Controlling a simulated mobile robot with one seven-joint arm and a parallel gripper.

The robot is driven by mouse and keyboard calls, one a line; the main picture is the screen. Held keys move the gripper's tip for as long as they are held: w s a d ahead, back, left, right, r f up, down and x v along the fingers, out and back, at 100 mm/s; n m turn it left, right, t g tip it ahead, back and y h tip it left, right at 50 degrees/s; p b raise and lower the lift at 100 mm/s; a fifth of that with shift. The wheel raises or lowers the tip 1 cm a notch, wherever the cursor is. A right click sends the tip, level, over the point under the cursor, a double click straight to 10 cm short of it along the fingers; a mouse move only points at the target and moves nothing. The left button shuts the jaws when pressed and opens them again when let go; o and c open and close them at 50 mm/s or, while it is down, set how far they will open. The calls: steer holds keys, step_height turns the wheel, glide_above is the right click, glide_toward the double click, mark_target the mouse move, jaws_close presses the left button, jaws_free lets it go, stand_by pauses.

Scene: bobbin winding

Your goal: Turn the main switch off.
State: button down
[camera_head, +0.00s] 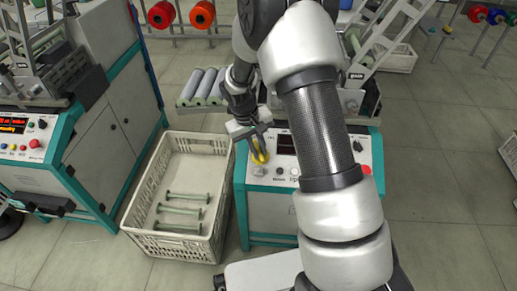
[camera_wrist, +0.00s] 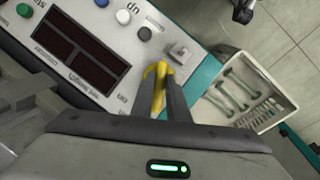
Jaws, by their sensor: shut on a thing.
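My gripper (camera_head: 259,147) reaches down over the left end of the white control panel (camera_head: 310,176) of the middle machine. Its fingers are shut on a narrow yellow piece (camera_wrist: 159,74), which also shows at the fingertips in the head view (camera_head: 262,157). I cannot tell whether this piece is free or fixed to the panel. A grey square block (camera_wrist: 180,54) on a light plate sits on the panel just beyond the fingertips. No readable label marks the main switch; this block may be it. The fingers partly hide the panel.
The panel has a dark display (camera_wrist: 75,48), a grey knob (camera_wrist: 145,33), a blue button (camera_wrist: 101,2) and a red button (camera_head: 366,169). A white crate (camera_head: 139,218) with several green bobbins stands close on the left. Floor is open at the right.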

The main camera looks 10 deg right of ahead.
steer(key=c, duration=1.7)
jaws_free()
steer(key=p+v, duration=0.4)
steer(key=v, duration=1.3)
steer(key=shift+a+r, duration=0.15)
steer(key=shift+r, duration=0.1)
